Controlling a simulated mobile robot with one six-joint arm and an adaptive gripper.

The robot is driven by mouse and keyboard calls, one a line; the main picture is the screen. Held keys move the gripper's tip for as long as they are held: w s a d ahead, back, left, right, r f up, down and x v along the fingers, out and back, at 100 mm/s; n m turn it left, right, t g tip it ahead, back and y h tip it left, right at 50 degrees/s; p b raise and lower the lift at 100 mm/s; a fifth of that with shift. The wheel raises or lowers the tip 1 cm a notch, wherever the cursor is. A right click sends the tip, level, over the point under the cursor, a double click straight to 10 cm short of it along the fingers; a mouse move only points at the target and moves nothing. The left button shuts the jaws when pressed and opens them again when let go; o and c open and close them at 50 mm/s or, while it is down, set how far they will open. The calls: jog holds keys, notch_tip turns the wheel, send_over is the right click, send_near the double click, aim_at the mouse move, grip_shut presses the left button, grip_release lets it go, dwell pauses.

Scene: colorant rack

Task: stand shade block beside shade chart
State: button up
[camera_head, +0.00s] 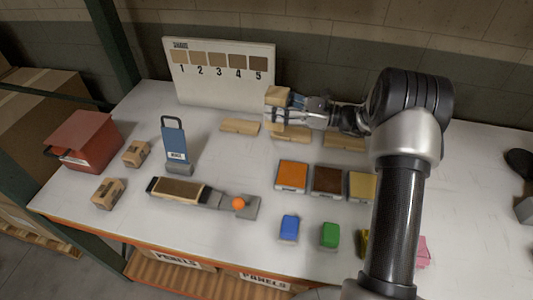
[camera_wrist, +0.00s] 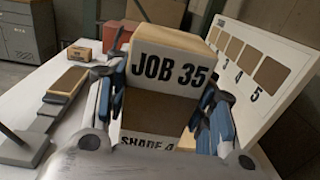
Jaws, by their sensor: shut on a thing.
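The shade chart (camera_head: 220,85) is a pale upright board at the back of the table, with numbered brown swatches 1 to 5; part of it shows at right in the wrist view (camera_wrist: 290,48). My gripper (camera_head: 283,108) is shut on the shade block (camera_head: 276,93), a light wooden block, by the chart's right end. In the wrist view the block (camera_wrist: 170,68) sits between my fingers, with a "JOB 35" label, a brown patch and a partly hidden "SHADE 4" label. It looks roughly upright. Whether its base touches the table is hidden.
Flat wooden pieces (camera_head: 240,127) lie in front of the chart. Orange (camera_head: 292,176), brown and yellow panels lie nearer. A blue-faced stand (camera_head: 174,145), a red box (camera_head: 83,138), small cartons (camera_head: 108,193) and a brown-topped tool (camera_head: 178,190) are left. Blue (camera_head: 289,227) and green blocks are in front.

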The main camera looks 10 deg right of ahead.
aim_at(269, 88)
jog(key=shift+n+g, duration=0.4)
jog(key=w+r, duration=0.1)
jog(key=r, duration=0.1)
jog(key=w+r, duration=0.2)
jog(key=shift+a+b, duration=0.35)
jog(key=shift+a, duration=0.05)
notch_tip(269, 88, down, 20)
jog(key=b, duration=0.6)
jog(key=shift+r, duration=0.25)
jog(key=shift+f, duration=0.2)
jog(key=o, duration=1.2)
jog(key=shift+r, duration=0.2)
